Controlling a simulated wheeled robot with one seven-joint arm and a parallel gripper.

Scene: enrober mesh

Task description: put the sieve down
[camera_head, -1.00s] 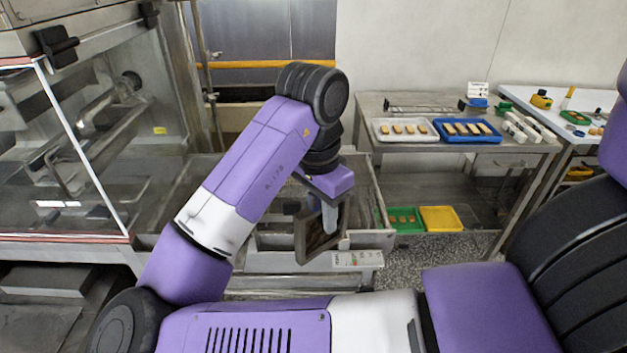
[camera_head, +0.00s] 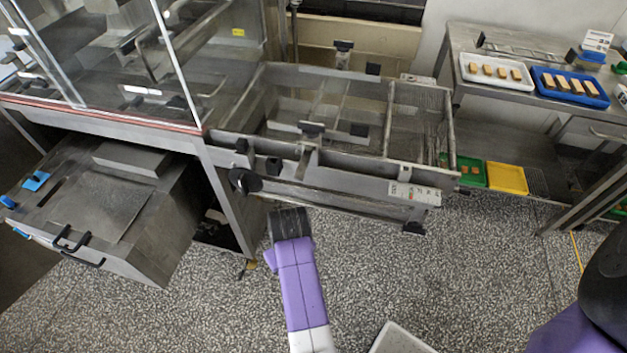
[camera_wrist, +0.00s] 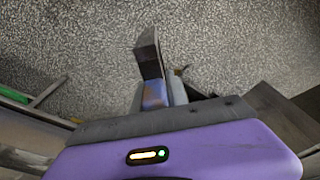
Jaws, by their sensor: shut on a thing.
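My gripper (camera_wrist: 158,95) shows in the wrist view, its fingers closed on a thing. A dark, narrow piece (camera_wrist: 148,52) stands out beyond the fingers; it appears to be part of the sieve, seen nearly edge-on, and its mesh cannot be made out. Behind it is speckled floor. In the head view my purple arm reaches up from the bottom centre to a dark joint in front of the machine frame; the gripper and the sieve do not show there.
An open steel frame with a mesh conveyor (camera_head: 418,125) stands ahead. A glass-sided machine (camera_head: 190,60) is at left, above a steel unit (camera_head: 100,215). A steel table at right bears a white tray (camera_head: 497,85) and a blue tray (camera_head: 571,101). A pale rim (camera_head: 400,340) shows low down.

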